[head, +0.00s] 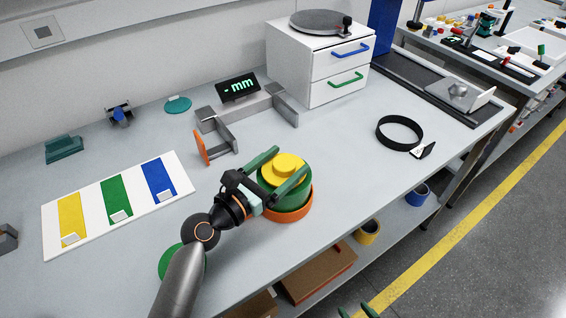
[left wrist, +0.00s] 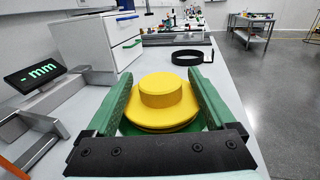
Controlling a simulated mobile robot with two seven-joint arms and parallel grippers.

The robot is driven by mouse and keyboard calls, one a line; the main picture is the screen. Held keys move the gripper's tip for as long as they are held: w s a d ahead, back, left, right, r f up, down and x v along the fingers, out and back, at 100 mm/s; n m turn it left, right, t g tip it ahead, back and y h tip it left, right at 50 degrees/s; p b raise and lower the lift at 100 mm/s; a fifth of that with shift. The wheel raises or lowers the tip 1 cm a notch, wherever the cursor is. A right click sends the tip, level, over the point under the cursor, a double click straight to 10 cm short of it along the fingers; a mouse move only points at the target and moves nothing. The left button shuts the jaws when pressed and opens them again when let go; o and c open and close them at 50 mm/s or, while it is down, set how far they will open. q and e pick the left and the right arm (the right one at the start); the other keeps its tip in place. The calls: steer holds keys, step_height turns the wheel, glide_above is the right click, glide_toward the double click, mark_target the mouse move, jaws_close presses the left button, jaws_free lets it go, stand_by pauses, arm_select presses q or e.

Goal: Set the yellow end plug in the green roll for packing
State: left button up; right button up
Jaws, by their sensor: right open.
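The yellow end plug (head: 287,161) is a stepped disc with a raised round knob. It is between the fingers of my left gripper (head: 277,172), which appear to touch both sides of its wide rim; it also shows in the left wrist view (left wrist: 160,92). The green roll (head: 285,199) is directly under the plug, above an orange round base (head: 290,214). The plug's lower side is hidden, so I cannot tell whether it is inside the roll. Only the green fingertips of my right gripper (head: 358,311) show, apart, at the bottom edge.
A white board with coloured strips (head: 88,213) lies at left. A measuring fixture (head: 247,113) with a display (head: 238,89) stands behind the roll. A white drawer unit (head: 310,65) is at the back. A black ring (head: 380,130) lies right. Another green round thing (head: 168,263) is partly behind my arm.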

arm_select(q)
steer(key=shift+s+a+f, duration=0.1)
steer(key=shift+s+a, duration=0.25)
steer(key=v, duration=1.1)
steer(key=shift+s+a+b, duration=0.2)
steer(key=shift+b, duration=0.2)
steer(key=shift+s, duration=0.1)
